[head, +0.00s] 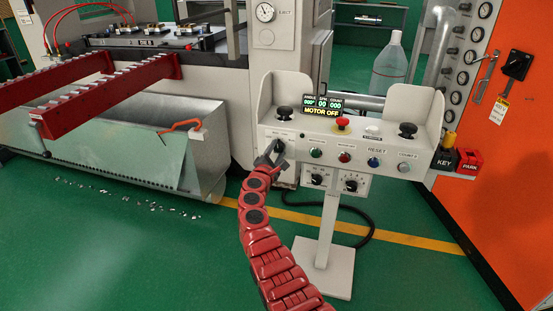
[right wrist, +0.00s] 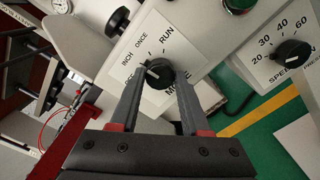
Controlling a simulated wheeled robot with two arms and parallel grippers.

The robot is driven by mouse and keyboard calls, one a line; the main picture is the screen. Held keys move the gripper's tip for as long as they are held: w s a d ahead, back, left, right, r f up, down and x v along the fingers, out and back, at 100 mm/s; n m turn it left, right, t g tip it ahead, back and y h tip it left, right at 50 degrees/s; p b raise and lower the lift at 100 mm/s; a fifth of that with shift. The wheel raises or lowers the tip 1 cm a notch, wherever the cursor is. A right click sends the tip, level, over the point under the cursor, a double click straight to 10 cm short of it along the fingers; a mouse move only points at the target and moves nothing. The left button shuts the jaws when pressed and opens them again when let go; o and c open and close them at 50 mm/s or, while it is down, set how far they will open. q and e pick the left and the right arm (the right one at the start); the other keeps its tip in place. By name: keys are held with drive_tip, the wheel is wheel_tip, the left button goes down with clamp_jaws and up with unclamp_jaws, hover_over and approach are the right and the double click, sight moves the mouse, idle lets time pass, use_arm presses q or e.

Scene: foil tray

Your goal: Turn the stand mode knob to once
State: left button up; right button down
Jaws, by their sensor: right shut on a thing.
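The mode knob (right wrist: 159,76) is a small black round knob with a white pointer mark, on a white plate labelled INCH, ONCE, RUN and MODE. The pointer mark lies toward the left, on the INCH side of the plate; its exact setting is hard to tell. My right gripper (right wrist: 158,80) is shut on the knob, one finger at each side. In the head view my right gripper (head: 270,156) is at the left front of the control stand (head: 336,126) and hides the knob there. The display reads MOTOR OFF. My left gripper is not in view.
The speed knob (right wrist: 292,50) is to the right of the mode plate. A red mushroom button (head: 342,122), a green button (head: 316,153) and a clear bottle (head: 390,66) are on or behind the stand. An orange cabinet (head: 500,150) stands at right. Green floor is open in front.

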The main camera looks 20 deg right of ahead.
drive_tip(key=shift+f+m+b, duration=0.1)
drive_tip(key=shift+m+b, duration=2.05)
drive_tip(key=shift+m, duration=0.25)
drive_tip(key=shift+c, duration=1.8)
unclamp_jaws()
drive_tip(key=shift+s, duration=0.1)
